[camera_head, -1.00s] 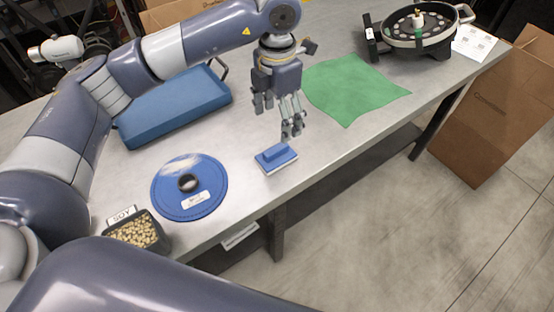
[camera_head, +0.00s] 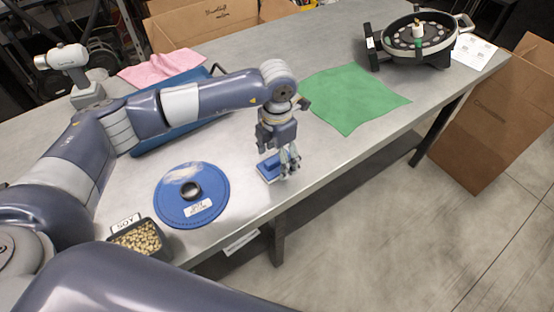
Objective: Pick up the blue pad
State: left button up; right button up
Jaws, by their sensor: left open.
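The blue pad (camera_head: 269,169) is a small blue block with a pale base. It lies on the metal table near its front edge. My left gripper (camera_head: 285,172) points down over the pad, with its fingers open around or just in front of the pad's right part. The fingers hide part of the pad, and I cannot tell whether they touch it. My right gripper is not in view.
A blue disc (camera_head: 170,208) and a box of soy beans (camera_head: 145,238) lie left of the pad. A blue tray (camera_head: 150,146) is behind my left arm, near a pink cloth (camera_head: 160,67). A green cloth (camera_head: 352,98) and a round seed meter (camera_head: 402,42) are at the right.

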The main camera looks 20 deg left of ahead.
pick_arm(q)
jog(key=shift+f, duration=0.35)
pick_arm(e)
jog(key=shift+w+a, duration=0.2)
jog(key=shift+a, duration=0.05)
pick_arm(q)
jog(key=c, duration=1.2)
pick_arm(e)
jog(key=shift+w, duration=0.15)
